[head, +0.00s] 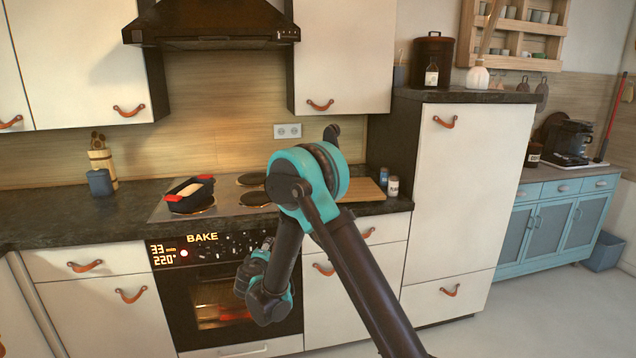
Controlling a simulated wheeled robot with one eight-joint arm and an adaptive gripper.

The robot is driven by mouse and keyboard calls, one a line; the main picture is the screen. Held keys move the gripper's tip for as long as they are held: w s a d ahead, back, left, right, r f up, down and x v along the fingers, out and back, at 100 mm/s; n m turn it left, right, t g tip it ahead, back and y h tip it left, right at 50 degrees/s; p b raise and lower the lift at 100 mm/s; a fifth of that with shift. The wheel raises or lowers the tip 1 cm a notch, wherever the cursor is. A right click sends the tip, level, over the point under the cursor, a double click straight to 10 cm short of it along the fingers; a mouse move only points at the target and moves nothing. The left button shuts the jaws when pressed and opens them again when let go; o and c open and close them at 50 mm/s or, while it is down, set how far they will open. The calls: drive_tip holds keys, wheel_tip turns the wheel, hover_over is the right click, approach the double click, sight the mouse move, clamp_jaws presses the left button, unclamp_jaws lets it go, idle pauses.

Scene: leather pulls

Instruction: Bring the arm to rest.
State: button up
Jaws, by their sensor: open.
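My arm (345,255) rises from the bottom edge to a teal elbow (308,182) and bends down to a teal wrist (265,297) in front of the oven. My gripper (267,243) shows small and dark just past the wrist, partly hidden behind my forearm. It is open, and I see nothing held in it. It appears in front of the oven's upper door; I cannot tell how far from it.
The oven (220,290) is lit inside, and its panel reads BAKE. A black pan with red grips (188,195) stands on the hob (225,205). A wooden board (362,190) and small jars lie to the right. Open floor (530,310) shows at the right.

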drive_tip(key=s+d+r+m+g+h, duration=0.1)
drive_tip(key=s+d+r+m+g, duration=0.25)
drive_tip(key=d, duration=1.05)
drive_tip(key=s+d+m+g+h, duration=0.25)
drive_tip(key=s+d+m, duration=0.3)
drive_tip(key=d, duration=0.95)
drive_tip(key=s+d+f+m+g+y, duration=0.1)
drive_tip(key=s+d+m, duration=0.1)
drive_tip(key=s, duration=0.6)
drive_tip(key=s+d+f+m+g+y, duration=0.1)
drive_tip(key=s+d+m+g+y, duration=0.1)
drive_tip(key=s, duration=0.7)
drive_tip(key=s+d+f+m+g+y, duration=0.1)
drive_tip(key=s+d, duration=0.3)
drive_tip(key=s, duration=0.5)
drive_tip(key=shift+d+f+m+g, duration=0.25)
drive_tip(key=shift+f+m+g, duration=0.3)
drive_tip(key=shift+m, duration=0.25)
